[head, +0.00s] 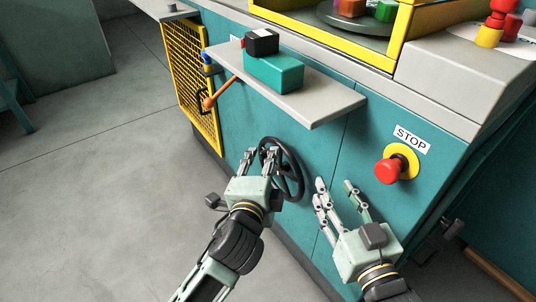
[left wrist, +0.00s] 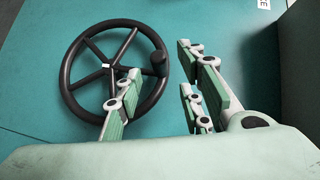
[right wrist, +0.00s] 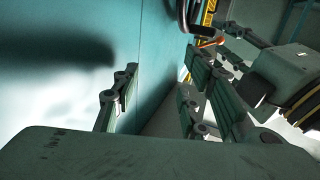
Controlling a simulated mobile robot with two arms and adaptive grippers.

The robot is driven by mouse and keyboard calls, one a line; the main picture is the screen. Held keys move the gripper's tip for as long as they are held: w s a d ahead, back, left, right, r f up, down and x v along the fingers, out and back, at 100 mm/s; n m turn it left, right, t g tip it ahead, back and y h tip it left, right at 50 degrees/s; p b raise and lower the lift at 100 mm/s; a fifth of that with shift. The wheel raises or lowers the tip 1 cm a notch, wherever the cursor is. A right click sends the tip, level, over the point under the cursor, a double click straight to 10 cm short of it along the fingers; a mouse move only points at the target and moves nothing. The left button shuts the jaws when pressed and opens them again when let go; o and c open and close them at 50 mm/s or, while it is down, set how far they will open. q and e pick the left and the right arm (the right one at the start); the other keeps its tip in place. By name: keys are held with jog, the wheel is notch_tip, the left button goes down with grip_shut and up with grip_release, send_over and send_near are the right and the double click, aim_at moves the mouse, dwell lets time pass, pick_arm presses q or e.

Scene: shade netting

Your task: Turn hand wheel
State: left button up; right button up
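The black hand wheel (head: 298,178) is mounted on the teal cabinet front. The left wrist view shows its whole rim (left wrist: 66,72), its spokes and a dark knob (left wrist: 158,58) on the rim's right side. My left gripper (head: 262,154) is at the wheel's left side in the head view. Its fingers (left wrist: 160,88) are spread, with the knob showing between them; I cannot tell whether they touch the wheel. My right gripper (head: 340,187) is open and empty, right of the wheel near the cabinet front; its spread fingers show in the right wrist view (right wrist: 160,88).
A red stop button (head: 388,171) sticks out to the right of the wheel. A grey shelf (head: 318,101) with a teal box (head: 273,72) juts out above it. A yellow mesh gate (head: 187,72) and an orange-knobbed lever (head: 222,90) are at left. Open floor lies left.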

pick_arm(q)
jog(key=b+x, duration=0.1)
jog(key=x, duration=0.4)
jog(key=shift+w+f, duration=0.15)
jog(key=shift+w, duration=0.15)
jog(key=shift+w+b, duration=0.2)
jog(key=shift+b, duration=0.1)
pick_arm(e)
notch_tip(320, 180, up, 8)
jog(key=s+t+y, duration=0.1)
jog(key=t+y, duration=0.1)
jog(key=t, duration=0.2)
jog(key=shift+s+a+r+t, duration=0.2)
jog(key=shift+a+r+t, duration=0.1)
jog(key=shift+a, duration=0.1)
pick_arm(q)
grip_shut()
jog(key=shift+f, duration=0.1)
pick_arm(e)
jog(key=shift+f, duration=0.1)
